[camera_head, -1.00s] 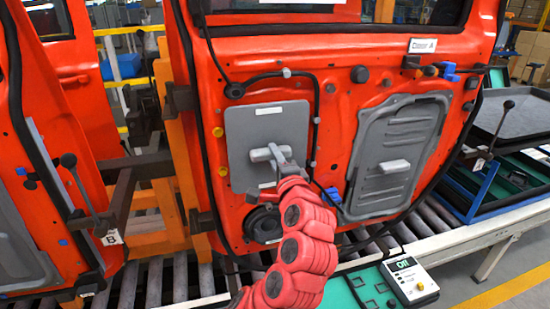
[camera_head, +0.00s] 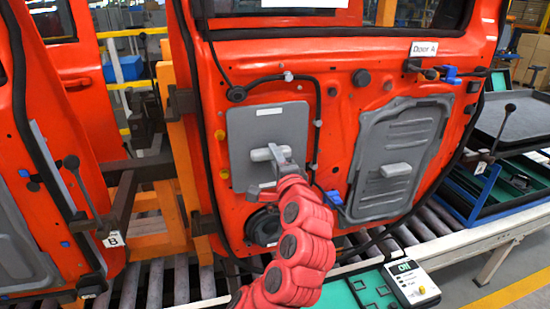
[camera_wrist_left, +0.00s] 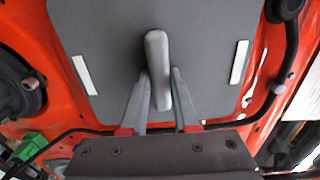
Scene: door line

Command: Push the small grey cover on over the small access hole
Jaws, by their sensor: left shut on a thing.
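The small grey cover (camera_head: 240,140) is a flat plate with a light grey bar handle (camera_head: 262,153) and white strips. It lies against the red door (camera_head: 340,95), left of the larger ribbed panel. The small access hole is hidden behind it; I cannot tell whether the plate is fully seated. My left gripper (camera_head: 277,162) is shut on the cover's handle. In the left wrist view the cover (camera_wrist_left: 110,60) fills the middle, and the two fingers of the gripper (camera_wrist_left: 159,90) stand on either side of the handle (camera_wrist_left: 157,60). My right gripper is not in view.
A larger ribbed grey panel (camera_head: 400,140) sits on the door's right. A round black speaker (camera_head: 262,227) is below the cover, and a black cable runs above it. A conveyor (camera_head: 170,285), a control box (camera_head: 410,282) and dark trays (camera_head: 515,125) stand below and right.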

